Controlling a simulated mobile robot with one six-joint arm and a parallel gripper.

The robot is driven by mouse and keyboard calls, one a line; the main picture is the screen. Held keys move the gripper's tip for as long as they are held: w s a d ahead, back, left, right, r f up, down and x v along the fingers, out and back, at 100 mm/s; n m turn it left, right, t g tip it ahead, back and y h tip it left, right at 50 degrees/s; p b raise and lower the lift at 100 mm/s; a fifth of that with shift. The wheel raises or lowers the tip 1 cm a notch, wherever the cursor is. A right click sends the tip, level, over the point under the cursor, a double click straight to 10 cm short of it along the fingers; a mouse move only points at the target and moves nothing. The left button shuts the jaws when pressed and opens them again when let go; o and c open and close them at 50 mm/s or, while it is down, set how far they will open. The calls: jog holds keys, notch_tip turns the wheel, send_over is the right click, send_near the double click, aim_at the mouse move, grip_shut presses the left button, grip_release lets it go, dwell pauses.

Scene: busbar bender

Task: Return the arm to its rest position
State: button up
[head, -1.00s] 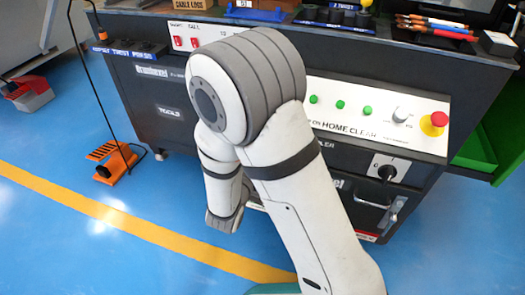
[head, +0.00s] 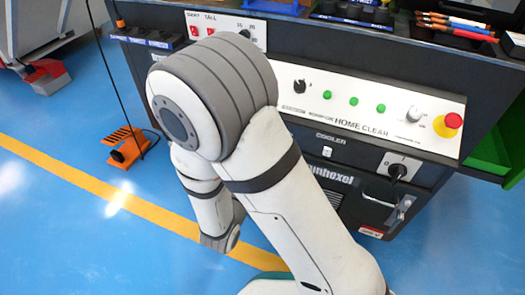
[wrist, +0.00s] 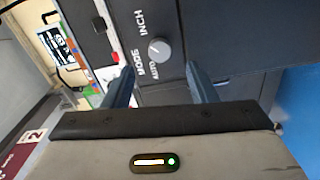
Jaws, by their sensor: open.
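My gripper (wrist: 160,88) shows in the wrist view with its two dark fingers apart and nothing between them. Beyond the fingers is a dark panel with a grey knob (wrist: 159,50) marked INCH and AUTO; I cannot tell the gap to it. In the head view my white and grey arm is folded in front of the machine, and the gripper itself is hidden there.
An orange foot pedal (head: 127,147) with a thin upright rod beside it stands on the blue floor at left. A green bin (head: 492,160) is at the right side. Pens (head: 455,27) lie in a tray on top.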

jog(key=shift+s+a, duration=0.1)
jog(key=shift+s, duration=0.15)
dwell(0.3)
jog(key=d+r+m+g+h+p, duration=0.55)
jog(key=d+r+p, duration=0.35)
jog(key=d+r, duration=0.35)
jog(key=s+d+r+m+g+y+p, duration=0.1)
jog(key=s+d+r+m+g+p, duration=0.15)
jog(key=r+g+p, duration=0.2)
jog(key=s+d+r+m+g+y+p, duration=0.1)
jog(key=s+d+r+g+p, duration=0.25)
jog(key=r+p, duration=0.25)
jog(key=s+d+r+m+g+y+p, duration=0.1)
jog(key=s+d+r+g+p, duration=0.25)
jog(key=r+p, duration=0.2)
jog(key=s+a+r+m+t+y+p, duration=0.1)
jog(key=r+y+p, duration=0.3)
jog(key=r, duration=0.6)
jog(key=a+r+m+t+y+p, duration=0.1)
jog(key=r+y+p, duration=0.3)
jog(key=r+p, duration=0.5)
jog(key=shift+s+a+r+m+t+y, duration=0.35)
jog(key=shift+a+r, duration=0.1)
jog(key=shift+a, duration=0.4)
